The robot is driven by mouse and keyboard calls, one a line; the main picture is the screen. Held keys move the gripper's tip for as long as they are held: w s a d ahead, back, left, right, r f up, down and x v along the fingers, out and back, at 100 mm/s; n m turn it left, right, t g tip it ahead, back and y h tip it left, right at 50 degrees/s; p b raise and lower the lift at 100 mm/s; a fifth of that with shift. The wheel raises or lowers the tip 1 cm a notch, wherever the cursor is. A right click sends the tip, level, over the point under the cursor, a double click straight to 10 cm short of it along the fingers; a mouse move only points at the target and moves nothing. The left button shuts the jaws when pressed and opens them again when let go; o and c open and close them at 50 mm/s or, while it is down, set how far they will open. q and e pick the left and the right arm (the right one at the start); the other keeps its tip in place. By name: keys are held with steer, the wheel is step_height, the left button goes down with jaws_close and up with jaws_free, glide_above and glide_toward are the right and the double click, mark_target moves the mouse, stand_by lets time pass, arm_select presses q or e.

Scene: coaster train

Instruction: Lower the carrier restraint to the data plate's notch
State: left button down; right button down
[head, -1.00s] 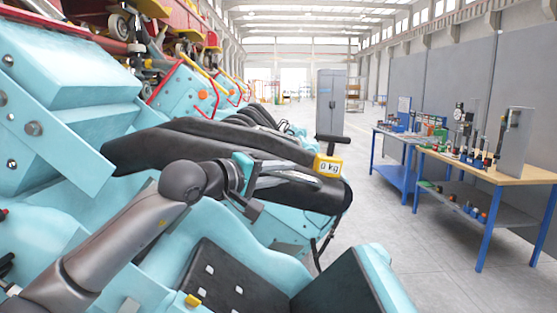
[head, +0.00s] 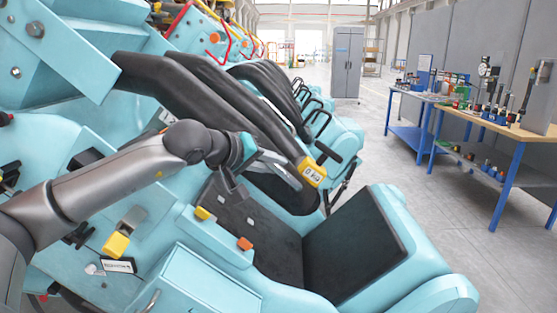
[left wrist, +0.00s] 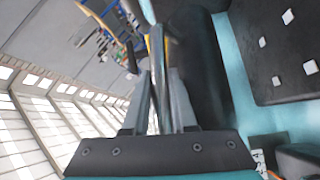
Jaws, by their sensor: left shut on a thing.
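The carrier restraint (head: 215,95) is a long black padded bar, sloping down to the right above the black seat (head: 345,245). A yellow display reading "0 kg" (head: 312,172) and a black handle (head: 328,152) are at its lower end. My left gripper (head: 285,168) is shut beside the display; the gripped part is mostly hidden. In the left wrist view its fingers (left wrist: 160,85) close on a narrow grey part, with the black padding just right of them. A small pale lettered plate (head: 118,265), perhaps the data plate, is low at left; no notch is discernible. My right gripper is out of view.
More restraints (head: 280,85) and turquoise carriers line up behind. A wooden-topped workbench (head: 500,125) with tools stands at the right, across clear grey floor.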

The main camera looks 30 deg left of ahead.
arm_select(q)
steer(key=shift+s+f, duration=0.15)
steer(key=shift+f, duration=0.35)
steer(key=c, duration=0.7)
jaws_free()
steer(key=shift+a+r, duration=0.1)
steer(key=shift+r, duration=0.1)
steer(key=shift+r, duration=0.1)
